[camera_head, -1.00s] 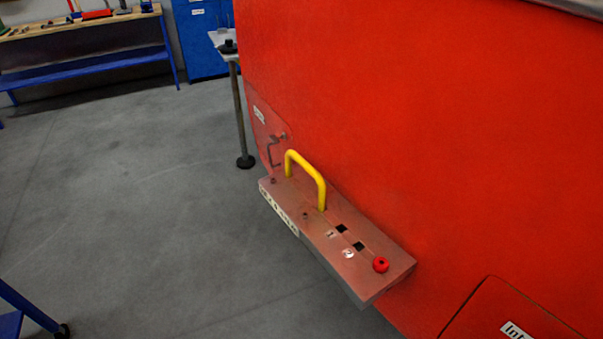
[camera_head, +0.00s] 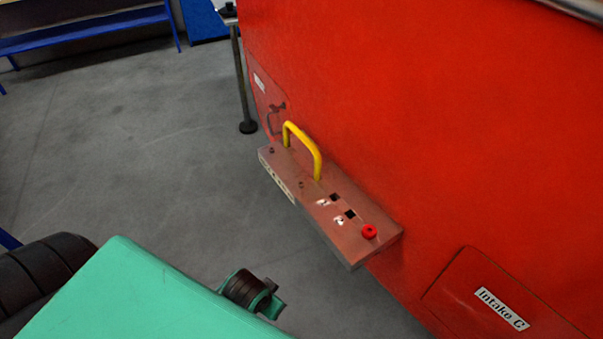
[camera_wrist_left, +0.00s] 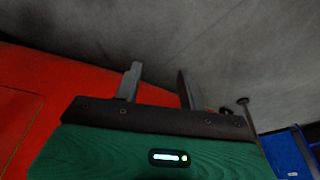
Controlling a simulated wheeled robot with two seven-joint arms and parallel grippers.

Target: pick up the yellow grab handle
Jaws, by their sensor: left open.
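The yellow grab handle (camera_head: 303,147) is a bent bar standing upright on a reddish-brown ledge (camera_head: 328,218) that juts from the red nosecone. In the left wrist view my left gripper (camera_wrist_left: 158,80) has its two grey fingers apart with nothing between them. The handle does not show clearly in that view. In the head view my green left arm fills the lower left, below and left of the ledge, apart from the handle. The left fingertips are not visible there. My right gripper is not in view.
The red nosecone wall (camera_head: 430,120) fills the right side. A red knob (camera_head: 369,231) and two square holes sit on the ledge. An "Intake C" panel (camera_head: 490,300) is lower right. A table leg (camera_head: 241,85) stands behind. Grey floor (camera_head: 120,140) on the left is open.

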